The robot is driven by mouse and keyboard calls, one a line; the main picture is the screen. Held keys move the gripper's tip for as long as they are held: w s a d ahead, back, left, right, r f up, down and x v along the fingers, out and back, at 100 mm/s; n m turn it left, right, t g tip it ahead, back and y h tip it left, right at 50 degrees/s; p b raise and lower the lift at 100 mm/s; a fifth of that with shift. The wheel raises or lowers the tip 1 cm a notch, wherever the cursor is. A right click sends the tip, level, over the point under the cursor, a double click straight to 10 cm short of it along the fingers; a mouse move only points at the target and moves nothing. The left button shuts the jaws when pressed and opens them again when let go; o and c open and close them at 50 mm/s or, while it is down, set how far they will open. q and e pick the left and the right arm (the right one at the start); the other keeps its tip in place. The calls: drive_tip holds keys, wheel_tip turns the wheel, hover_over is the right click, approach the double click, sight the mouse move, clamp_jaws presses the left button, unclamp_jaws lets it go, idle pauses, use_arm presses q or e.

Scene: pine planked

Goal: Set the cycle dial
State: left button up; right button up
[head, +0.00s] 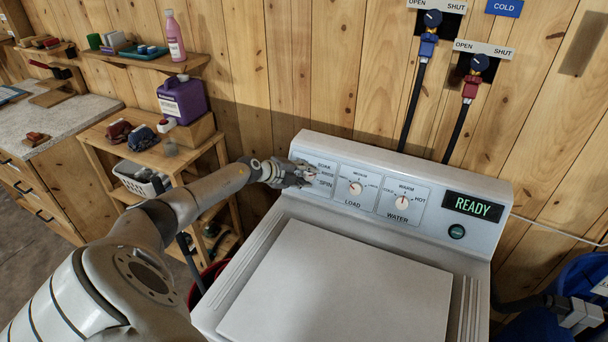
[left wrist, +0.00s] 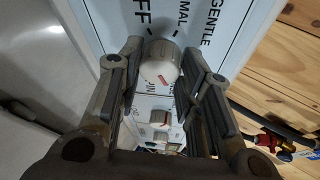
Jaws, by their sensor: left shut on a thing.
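The washing machine's control panel (head: 330,222) carries the cycle dial at its left end, with the words SOAK and SPIN showing. My left gripper (head: 309,175) covers the cycle dial in the head view. In the left wrist view the cycle dial (left wrist: 160,64) is a pale round knob with a red mark, between the fingers of my left gripper (left wrist: 162,78), which is shut on it. GENTLE, part of NORMAL and part of OFF show around it. The load dial (head: 355,188) and water dial (head: 402,202) stand to its right.
A green READY display (head: 472,205) and a round button (head: 457,231) are at the panel's right. The pale lid (head: 340,285) is closed and bare. Shelves with a purple jug (head: 182,99) stand at left. Hoses and valves are on the plank wall behind.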

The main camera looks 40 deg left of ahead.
use_arm(q)
drive_tip(key=shift+f, duration=0.1)
drive_tip(key=o, duration=1)
drive_tip(key=shift+v, duration=6.05)
drive_tip(key=shift+s+f, duration=0.1)
